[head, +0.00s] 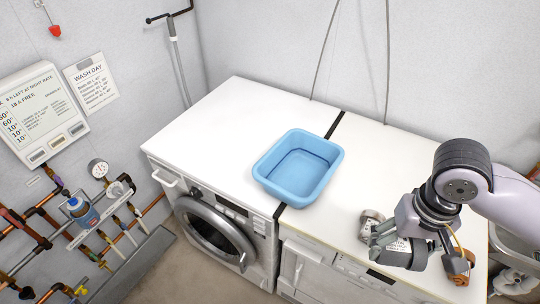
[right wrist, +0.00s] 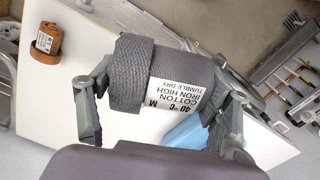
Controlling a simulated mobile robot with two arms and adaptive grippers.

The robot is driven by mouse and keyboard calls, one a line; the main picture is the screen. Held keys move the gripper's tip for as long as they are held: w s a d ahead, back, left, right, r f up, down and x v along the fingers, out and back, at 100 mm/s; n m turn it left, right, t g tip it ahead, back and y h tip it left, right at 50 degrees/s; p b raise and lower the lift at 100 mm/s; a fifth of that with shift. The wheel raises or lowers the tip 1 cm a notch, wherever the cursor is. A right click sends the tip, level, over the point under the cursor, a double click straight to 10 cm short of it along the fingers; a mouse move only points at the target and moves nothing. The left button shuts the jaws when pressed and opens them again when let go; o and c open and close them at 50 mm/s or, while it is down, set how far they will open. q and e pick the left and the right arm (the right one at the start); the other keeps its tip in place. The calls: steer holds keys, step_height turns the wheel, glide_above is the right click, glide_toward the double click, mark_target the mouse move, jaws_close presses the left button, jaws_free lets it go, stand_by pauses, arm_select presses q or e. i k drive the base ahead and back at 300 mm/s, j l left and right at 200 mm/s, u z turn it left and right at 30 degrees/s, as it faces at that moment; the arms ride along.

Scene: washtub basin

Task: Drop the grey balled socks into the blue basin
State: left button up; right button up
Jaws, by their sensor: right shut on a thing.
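The grey balled socks (head: 402,257) are a rolled knit bundle with a white care label, at the right in the head view. In the right wrist view the socks (right wrist: 135,72) fill the space between my two fingers. My right gripper (head: 392,242) is shut on them, over the right-hand white top. The empty blue basin (head: 296,168) stands on the white tops, to the left of and behind the gripper in the head view. Part of the basin (right wrist: 187,131) shows beyond the socks in the right wrist view. My left gripper is in neither view.
A brown rolled bundle (head: 458,268) with a label lies near the right end of the top; it also shows in the right wrist view (right wrist: 47,38). The white top (head: 225,115) left of the basin is clear. Pipes and a gauge (head: 98,168) line the left wall.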

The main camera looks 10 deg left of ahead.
mark_target(303, 179)
steer(key=i+j, duration=0.15)
steer(key=j, duration=0.25)
steer(key=i+j+z, duration=0.1)
steer(key=j, duration=0.25)
steer(key=i+j, duration=0.2)
steer(key=j, duration=0.2)
